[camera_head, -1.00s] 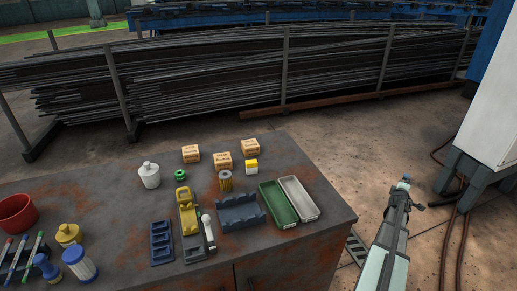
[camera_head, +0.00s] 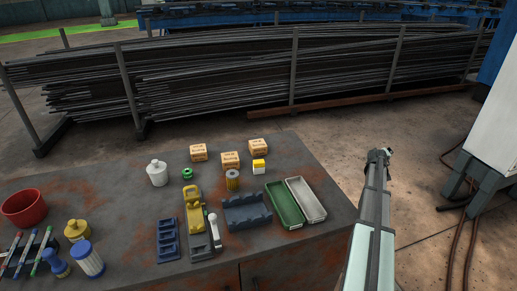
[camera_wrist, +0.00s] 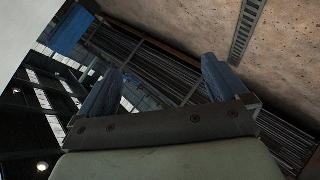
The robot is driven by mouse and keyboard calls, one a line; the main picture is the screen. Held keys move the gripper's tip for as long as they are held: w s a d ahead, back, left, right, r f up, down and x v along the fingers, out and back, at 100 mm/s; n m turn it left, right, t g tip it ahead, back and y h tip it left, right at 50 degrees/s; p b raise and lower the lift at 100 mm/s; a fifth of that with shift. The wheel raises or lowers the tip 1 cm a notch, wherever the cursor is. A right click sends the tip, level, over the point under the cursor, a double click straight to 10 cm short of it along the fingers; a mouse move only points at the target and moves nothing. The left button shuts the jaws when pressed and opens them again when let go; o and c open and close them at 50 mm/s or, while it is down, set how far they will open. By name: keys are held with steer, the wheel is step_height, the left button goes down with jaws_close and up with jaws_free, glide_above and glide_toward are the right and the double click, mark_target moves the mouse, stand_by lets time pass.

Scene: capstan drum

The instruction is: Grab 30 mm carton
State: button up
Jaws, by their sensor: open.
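Three small brown cartons stand at the far side of the workbench in the head view: a left one (camera_head: 198,152), a middle one (camera_head: 230,160) and a right one (camera_head: 258,147). Their dark print is too small to read, so I cannot tell which is the 30 mm carton. My gripper (camera_head: 381,155) is in the air beyond the right edge of the bench, well to the right of the cartons. In the wrist view my gripper (camera_wrist: 163,82) has its two blue fingers spread with nothing between them. No carton shows in that view.
A yellow-and-white box (camera_head: 259,167) and a ribbed brass cylinder (camera_head: 233,180) stand just in front of the cartons. A green tray (camera_head: 285,205) and a pale tray (camera_head: 306,199) lie between them and my arm. A white bottle (camera_head: 157,173) stands left.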

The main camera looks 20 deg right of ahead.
steer(key=w+a+r+m+g+y, duration=0.3)
steer(key=w+a+m, duration=0.4)
steer(key=w+a, duration=0.55)
step_height(320, 180, up, 15)
steer(key=m+g+y, duration=0.4)
steer(key=m+y, duration=0.2)
steer(key=m, duration=0.6)
glide_above(257, 143)
steer(key=f, duration=0.8)
steer(key=shift+s+d, duration=0.2)
steer(key=shift+s, duration=0.05)
steer(key=shift+w+a+f, duration=0.1)
steer(key=shift+a+f, duration=0.05)
steer(key=shift+f, duration=1.2)
steer(key=shift+w+a+f, duration=0.1)
steer(key=shift+a+f, duration=0.05)
steer(key=shift+f, duration=1.2)
steer(key=shift+c, duration=0.3)
steer(key=c, duration=1)
